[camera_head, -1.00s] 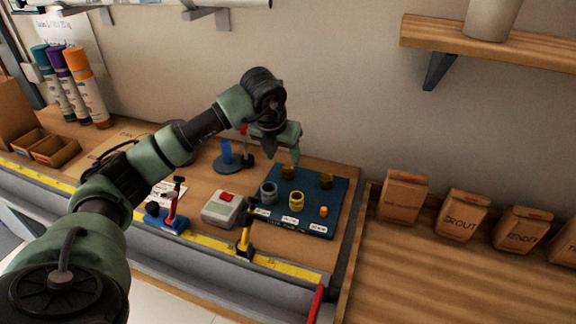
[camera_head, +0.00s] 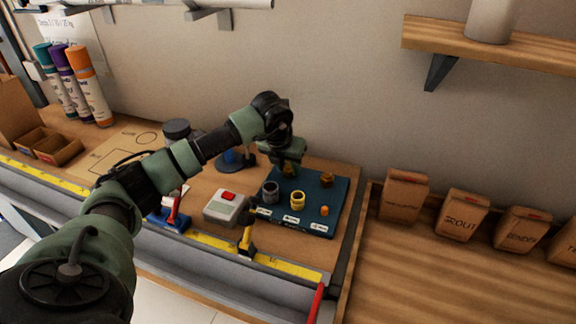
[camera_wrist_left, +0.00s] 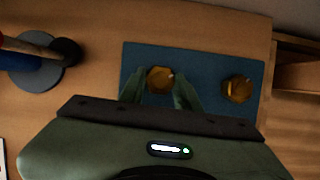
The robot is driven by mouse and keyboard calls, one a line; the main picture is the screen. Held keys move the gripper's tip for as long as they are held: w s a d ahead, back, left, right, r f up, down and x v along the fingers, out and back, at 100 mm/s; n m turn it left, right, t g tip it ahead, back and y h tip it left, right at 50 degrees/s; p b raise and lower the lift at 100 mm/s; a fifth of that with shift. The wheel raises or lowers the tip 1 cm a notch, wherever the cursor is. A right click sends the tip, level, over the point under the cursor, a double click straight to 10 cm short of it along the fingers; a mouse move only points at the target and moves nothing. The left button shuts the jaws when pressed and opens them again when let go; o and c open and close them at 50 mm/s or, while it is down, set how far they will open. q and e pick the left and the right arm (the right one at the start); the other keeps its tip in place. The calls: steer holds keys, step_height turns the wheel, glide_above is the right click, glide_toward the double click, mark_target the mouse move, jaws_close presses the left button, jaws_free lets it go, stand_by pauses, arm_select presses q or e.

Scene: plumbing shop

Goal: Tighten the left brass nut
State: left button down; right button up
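The left brass nut (camera_head: 288,172) sits at the back of a dark blue board on the bench, partly hidden by my gripper. It also shows in the left wrist view (camera_wrist_left: 160,78). The right brass nut (camera_head: 327,179) stands to its right and is clear in the wrist view (camera_wrist_left: 238,88). My left gripper (camera_head: 289,165) is over the left nut. In the wrist view its two fingers (camera_wrist_left: 159,90) stand apart, one on each side of that nut, with a gap visible. I cannot tell whether the fingertips are level with the nut. My right gripper is not in view.
The blue board (camera_head: 328,212) also carries a grey ring (camera_head: 270,190), a yellow ring (camera_head: 297,200) and a small orange piece (camera_head: 324,211). A grey box with a red button (camera_head: 225,206) stands left of it. A round stand (camera_head: 234,164) is behind.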

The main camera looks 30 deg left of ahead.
arm_select(q)
steer(key=m+b, duration=0.1)
steer(key=m+h+b, duration=0.1)
steer(key=m, duration=0.1)
steer(key=shift+a+m, duration=0.2)
steer(key=shift+m, duration=0.1)
steer(key=m+h, duration=0.1)
steer(key=m, duration=0.1)
steer(key=shift+m+b, duration=0.4)
steer(key=m+h, duration=0.1)
steer(key=m, duration=0.1)
steer(key=shift+w+a+r+m+g, duration=0.1)
steer(key=shift+m+g, duration=0.2)
steer(key=shift+g, duration=0.1)
steer(key=m+g+h, duration=0.1)
steer(key=m, duration=0.2)
steer(key=shift+w+m+b, duration=0.1)
steer(key=shift+m+b, duration=0.2)
steer(key=shift+m, duration=0.1)
steer(key=m+g+h, duration=0.1)
steer(key=m, duration=0.2)
steer(key=shift+w+a+m, duration=0.1)
steer(key=shift+m, duration=0.2)
steer(key=m+g+b, duration=0.1)
steer(key=m+g, duration=0.1)
steer(key=m, duration=0.2)
steer(key=shift+w, duration=0.15)
steer(key=shift+m+g+b, duration=0.5)
steer(key=shift+m+b, duration=0.05)
steer(key=shift+m, duration=0.95)
